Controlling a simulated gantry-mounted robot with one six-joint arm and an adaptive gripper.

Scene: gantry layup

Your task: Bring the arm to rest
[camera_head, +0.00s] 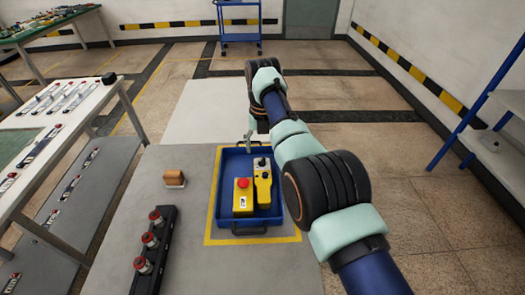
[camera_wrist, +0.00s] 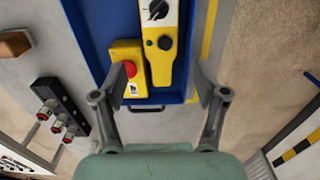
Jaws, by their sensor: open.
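My gripper (camera_wrist: 158,95) is open in the wrist view, its two fingers spread apart with nothing between them. In the head view my arm reaches forward over the right side of a blue tray, and only a small part of the gripper (camera_head: 249,140) shows at the tray's far end. The blue tray (camera_wrist: 90,30) lies in the wrist view ahead of the fingers. In it are a yellow box with a red button (camera_head: 243,196) and a longer yellow box with black knobs (camera_head: 263,183), side by side.
The tray sits inside a yellow outline (camera_head: 209,240) on a grey table (camera_head: 190,250). A wooden block (camera_head: 174,178) and a black strip with red buttons (camera_head: 150,245) lie left of it. A side table (camera_head: 100,100) stands left, a blue-framed shelf (camera_head: 480,120) right. A blue cart (camera_head: 240,38) stands behind.

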